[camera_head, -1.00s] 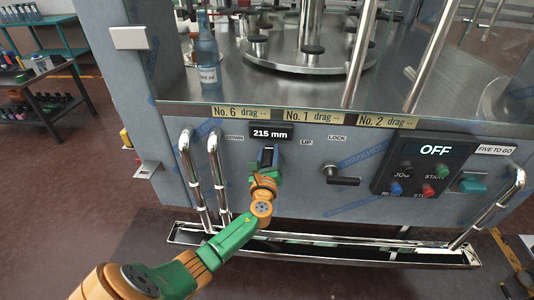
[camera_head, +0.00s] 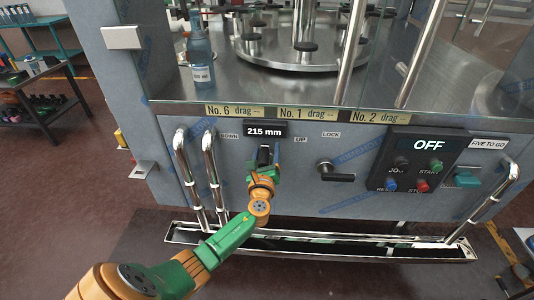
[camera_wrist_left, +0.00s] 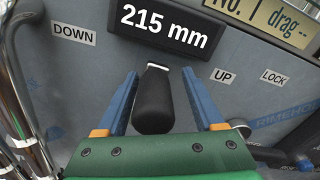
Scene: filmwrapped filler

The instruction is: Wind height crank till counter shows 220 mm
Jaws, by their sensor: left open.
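The counter (camera_head: 265,131) on the machine's front panel reads 215 mm, and it also shows large in the left wrist view (camera_wrist_left: 167,22). Below it is the height crank, whose black handle (camera_wrist_left: 154,100) stands between the two blue fingers of my left gripper (camera_wrist_left: 155,100). The gripper is open, with a gap showing on both sides of the handle. DOWN (camera_wrist_left: 74,34) is labelled to the left and UP (camera_wrist_left: 222,76) to the right. In the head view my left gripper (camera_head: 268,155) hides most of the crank. My right gripper is not in view.
A black lock lever (camera_head: 335,174) sits right of the crank. The control box (camera_head: 420,163) shows OFF. Chrome rails (camera_head: 212,175) stand close left of my arm, with a steel trough (camera_head: 330,247) below. A bottle (camera_head: 200,55) stands on the deck above.

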